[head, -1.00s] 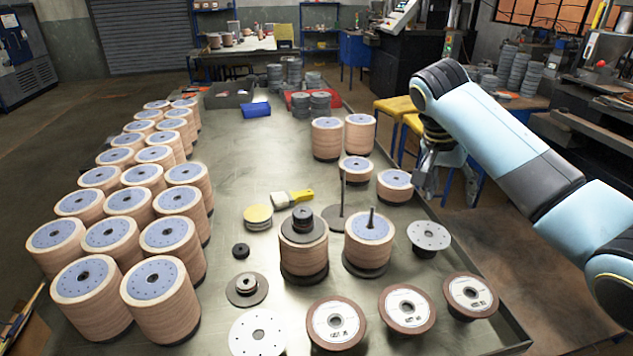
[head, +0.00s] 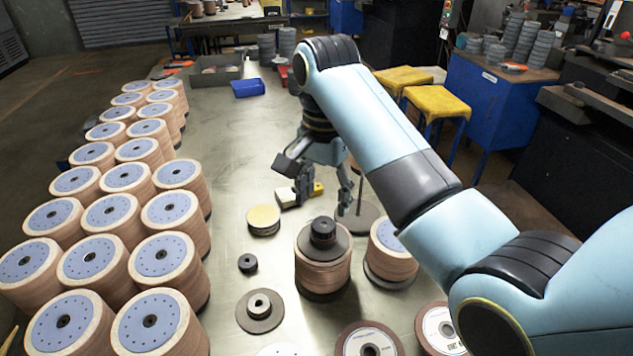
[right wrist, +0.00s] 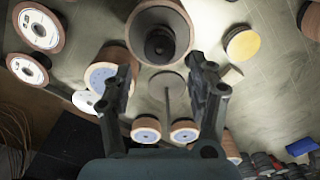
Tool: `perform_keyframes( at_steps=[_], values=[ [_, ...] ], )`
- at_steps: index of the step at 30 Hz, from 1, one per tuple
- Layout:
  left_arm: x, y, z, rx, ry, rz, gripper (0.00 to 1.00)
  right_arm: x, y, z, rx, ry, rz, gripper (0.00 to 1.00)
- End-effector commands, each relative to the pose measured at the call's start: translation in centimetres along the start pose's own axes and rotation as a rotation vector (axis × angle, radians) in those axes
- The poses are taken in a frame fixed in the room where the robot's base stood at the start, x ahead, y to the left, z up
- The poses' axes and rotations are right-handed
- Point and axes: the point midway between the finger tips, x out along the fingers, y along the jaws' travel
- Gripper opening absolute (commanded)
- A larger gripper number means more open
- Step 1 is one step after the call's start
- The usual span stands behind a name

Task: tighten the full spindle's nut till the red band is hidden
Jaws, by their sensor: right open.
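The full spindle (head: 322,268) is a stack of tan flap discs with a dark plate and a black nut (head: 323,231) on top, at the front middle of the table. In the right wrist view the nut (right wrist: 160,46) shows beyond the fingertips, on the full spindle's dark plate. No red band can be made out. My right gripper (head: 322,192) is open and empty, above the table and behind the full spindle, apart from the nut. Its two fingers (right wrist: 163,78) also show in the right wrist view. My left gripper is not in view.
A bare rod on a round base (head: 370,216) stands close to my right gripper. A second spindle stack (head: 385,262) stands right of the full one, partly behind my arm. Tall disc stacks (head: 160,262) fill the left side. A loose nut (head: 247,263) and yellow discs (head: 264,217) lie nearby.

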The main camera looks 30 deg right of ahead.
Motion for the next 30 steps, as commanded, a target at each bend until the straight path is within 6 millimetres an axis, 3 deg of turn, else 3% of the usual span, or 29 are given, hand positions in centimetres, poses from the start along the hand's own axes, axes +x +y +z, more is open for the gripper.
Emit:
perform_keyframes(
  at_steps=[3,7,10,15,18,30],
  values=[
    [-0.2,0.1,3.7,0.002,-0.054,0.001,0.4,0.8,0.0,0.0,0.0,0.0,0.002,0.58],
    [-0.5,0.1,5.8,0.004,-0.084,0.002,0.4,1.9,0.0,-0.1,0.0,0.0,0.002,0.58],
    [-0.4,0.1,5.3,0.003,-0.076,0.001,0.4,2.8,0.1,-0.1,0.0,0.0,0.002,0.58],
    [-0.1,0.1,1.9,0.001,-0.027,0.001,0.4,4.3,0.1,-0.1,0.0,0.0,0.002,0.58],
    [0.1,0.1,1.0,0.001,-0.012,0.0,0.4,5.3,0.1,-0.1,0.0,0.0,0.002,0.58],
    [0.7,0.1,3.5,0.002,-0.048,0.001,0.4,8.2,0.1,-0.1,0.0,0.001,0.001,0.58]
  ],
)
